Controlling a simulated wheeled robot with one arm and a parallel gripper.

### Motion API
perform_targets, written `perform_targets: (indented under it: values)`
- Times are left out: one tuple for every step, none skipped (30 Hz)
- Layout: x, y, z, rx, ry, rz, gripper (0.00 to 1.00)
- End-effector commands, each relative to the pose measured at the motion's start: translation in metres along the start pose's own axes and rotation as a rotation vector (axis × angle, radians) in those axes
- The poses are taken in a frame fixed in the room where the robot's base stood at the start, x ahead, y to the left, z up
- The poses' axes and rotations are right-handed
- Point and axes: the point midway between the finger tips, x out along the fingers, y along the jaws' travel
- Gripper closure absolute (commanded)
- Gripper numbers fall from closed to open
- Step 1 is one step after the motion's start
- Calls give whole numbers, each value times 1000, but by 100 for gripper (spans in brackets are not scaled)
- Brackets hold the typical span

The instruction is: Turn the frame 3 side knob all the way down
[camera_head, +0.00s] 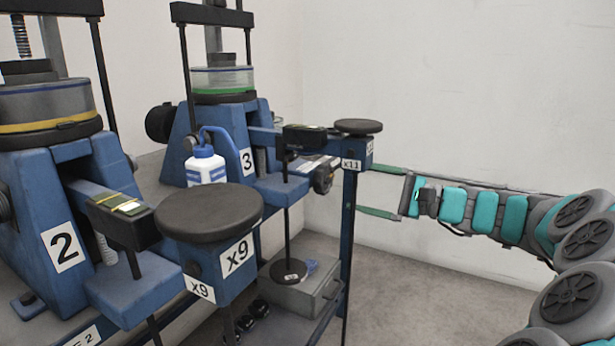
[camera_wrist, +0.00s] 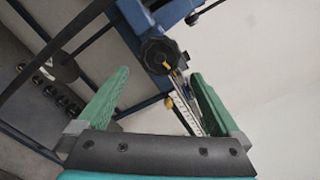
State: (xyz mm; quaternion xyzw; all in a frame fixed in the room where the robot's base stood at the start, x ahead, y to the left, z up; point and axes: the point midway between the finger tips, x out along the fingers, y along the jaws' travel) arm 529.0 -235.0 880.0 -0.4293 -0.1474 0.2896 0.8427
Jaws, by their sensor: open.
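Frame 3 (camera_head: 228,137) is a blue lever press marked "3", at the back. A dark round knob (camera_head: 322,180) sits at the side of its beam, by a white scale. In the wrist view a black lobed knob (camera_wrist: 158,55) with a yellow mark appears just beyond and between the fingertips; it seems to be the same knob. My gripper (camera_head: 361,189) has two green fingers, open and empty, pointing left toward the knob from the right; it also shows in the wrist view (camera_wrist: 160,74). No contact with the knob is visible.
Frame 2 (camera_head: 62,235) stands at the near left, with a dark round weight plate (camera_head: 210,212) on its x9 end. Another plate (camera_head: 358,126) tops the x11 end. A white and blue bottle (camera_head: 205,165) stands between frames. A grey box (camera_head: 300,293) sits below.

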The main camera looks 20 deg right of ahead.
Motion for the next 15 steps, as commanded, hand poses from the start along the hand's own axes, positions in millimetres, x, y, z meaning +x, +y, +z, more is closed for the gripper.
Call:
perform_targets:
  values:
    - [2,0,0,0,0,0,0]
    - [4,0,0,0,-1,0,0]
    - [6,0,0,0,-1,1,0]
    - [9,0,0,0,-1,1,0]
    - [12,0,0,0,-1,2,0]
    - [17,1,0,0,-2,3,0]
    - [21,1,1,0,-3,3,0]
    - [25,1,1,0,-3,3,0]
    - [30,1,1,1,-3,4,0]
    - [34,1,1,1,-4,3,0]
    - [38,1,1,1,-4,2,0]
    - [44,1,1,1,-5,3,0]
    - [48,1,1,1,-4,4,0]
    - [52,1,1,1,-3,3,0]
    - [57,1,1,0,-2,4,0]
